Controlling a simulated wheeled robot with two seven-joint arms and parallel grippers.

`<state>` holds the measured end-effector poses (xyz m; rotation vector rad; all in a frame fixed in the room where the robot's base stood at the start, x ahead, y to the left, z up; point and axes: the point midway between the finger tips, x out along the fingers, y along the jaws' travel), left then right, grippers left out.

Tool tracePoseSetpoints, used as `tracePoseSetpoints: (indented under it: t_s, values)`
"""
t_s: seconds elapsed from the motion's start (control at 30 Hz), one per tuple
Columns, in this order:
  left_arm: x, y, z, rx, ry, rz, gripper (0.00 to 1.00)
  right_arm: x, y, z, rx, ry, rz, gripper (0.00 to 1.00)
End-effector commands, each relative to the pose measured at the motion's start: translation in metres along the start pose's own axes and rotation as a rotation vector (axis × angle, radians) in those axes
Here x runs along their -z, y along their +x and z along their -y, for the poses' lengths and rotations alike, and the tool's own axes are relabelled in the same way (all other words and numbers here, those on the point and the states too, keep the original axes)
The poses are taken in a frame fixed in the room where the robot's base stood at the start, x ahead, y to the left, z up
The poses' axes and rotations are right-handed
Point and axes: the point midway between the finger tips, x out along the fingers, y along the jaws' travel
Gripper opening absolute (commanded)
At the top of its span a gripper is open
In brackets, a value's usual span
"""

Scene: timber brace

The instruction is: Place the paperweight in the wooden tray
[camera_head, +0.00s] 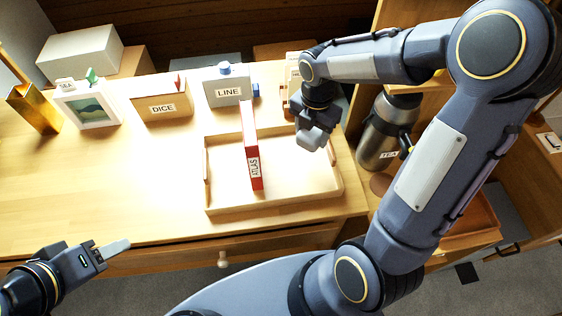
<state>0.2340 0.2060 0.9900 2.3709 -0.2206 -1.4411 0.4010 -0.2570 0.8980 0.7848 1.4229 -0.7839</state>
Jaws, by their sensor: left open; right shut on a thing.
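The wooden tray (222,203) lies on the table and holds an upright red ATLAS book (250,150) near its middle. My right gripper (314,138) is over the tray's back right part and points down. It is shut on a small grey thing, largely merged with the fingers in the picture; I cannot tell for sure whether this is the paperweight. No other paperweight can be made out. My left gripper (118,247) is open and empty at the table's front left edge, away from the tray.
A DICE box (162,103), a LINE box (230,90), a framed picture (88,106) and a gold holder (36,108) stand along the back. A steel flask (380,140) stands right of the tray. The table's left middle is clear. My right arm covers much of the right side.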

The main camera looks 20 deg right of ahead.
Motion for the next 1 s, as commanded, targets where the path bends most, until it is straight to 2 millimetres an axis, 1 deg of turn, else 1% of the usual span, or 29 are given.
tracePoseSetpoints:
  t_s: [0.03,0.1,0.2,0.37,0.5,0.6,1.0]
  values:
    - [-0.001,0.001,0.001,0.000,0.000,0.000,0.49,0.001,0.011,0.001,0.004,-0.005,-0.002,0.21]
    - [-0.001,0.002,0.001,0.000,0.000,0.000,0.49,0.001,0.025,0.001,0.006,-0.007,-0.003,0.21]
    - [-0.002,0.003,0.001,0.000,0.000,0.000,0.49,0.001,0.041,0.001,0.004,-0.005,-0.002,0.21]
    - [-0.002,0.004,0.002,0.000,0.000,0.000,0.49,0.000,0.056,0.000,0.002,-0.004,-0.001,0.21]
    - [-0.003,0.005,0.002,0.000,0.000,0.000,0.49,0.001,0.077,0.000,0.004,-0.004,-0.002,0.21]
    - [-0.003,0.006,0.003,0.000,0.000,0.000,0.49,0.000,0.087,0.000,0.002,-0.002,-0.001,0.21]
    - [-0.004,0.008,0.004,0.000,0.000,0.000,0.49,0.000,0.094,0.000,0.000,-0.002,0.000,0.21]
